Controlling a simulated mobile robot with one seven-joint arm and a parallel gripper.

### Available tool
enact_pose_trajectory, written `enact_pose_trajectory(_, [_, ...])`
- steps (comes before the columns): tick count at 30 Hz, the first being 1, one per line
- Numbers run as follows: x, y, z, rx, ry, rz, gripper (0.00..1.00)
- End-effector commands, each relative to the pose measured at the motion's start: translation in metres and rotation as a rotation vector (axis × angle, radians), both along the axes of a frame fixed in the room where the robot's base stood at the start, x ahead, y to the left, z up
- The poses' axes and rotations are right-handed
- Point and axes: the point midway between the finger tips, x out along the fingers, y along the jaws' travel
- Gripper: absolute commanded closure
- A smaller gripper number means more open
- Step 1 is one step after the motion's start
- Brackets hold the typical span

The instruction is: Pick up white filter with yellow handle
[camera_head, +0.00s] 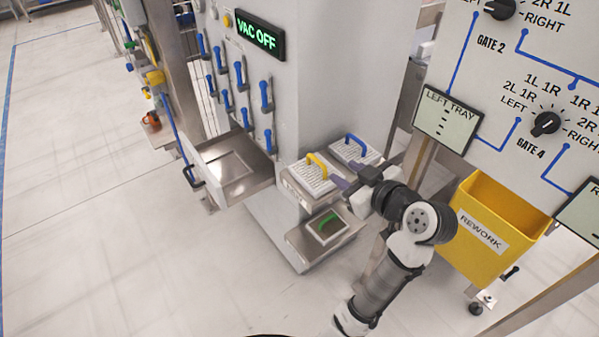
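The white filter with the yellow handle (309,180) sits on the metal shelf at the front of the grey machine. Its yellow handle (318,164) arches up from its ribbed white top. A similar white filter with a blue handle (357,150) sits just behind it to the right. My gripper (345,177) is at the right side of the yellow-handled filter, its fingers pointing left towards it. The two fingers look apart, with nothing between them. The fingers seem clear of the yellow handle, though the exact gap is hard to tell.
A metal tray (247,187) is left of the filters. A lower shelf (342,238) with a green-marked square is below. A yellow REWORK bin (491,255) stands right of my arm. A "VAC OFF" display (260,35) sits above blue levers. Floor at left is open.

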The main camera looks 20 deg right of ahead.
Motion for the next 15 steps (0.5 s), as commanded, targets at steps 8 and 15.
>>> enact_pose_trajectory(8, [-0.007, -0.008, -0.016, 0.002, 0.036, 0.010, 0.64])
enact_pose_trajectory(15, [0.036, 0.004, -0.032, 0.001, 0.036, 0.010, 0.64])
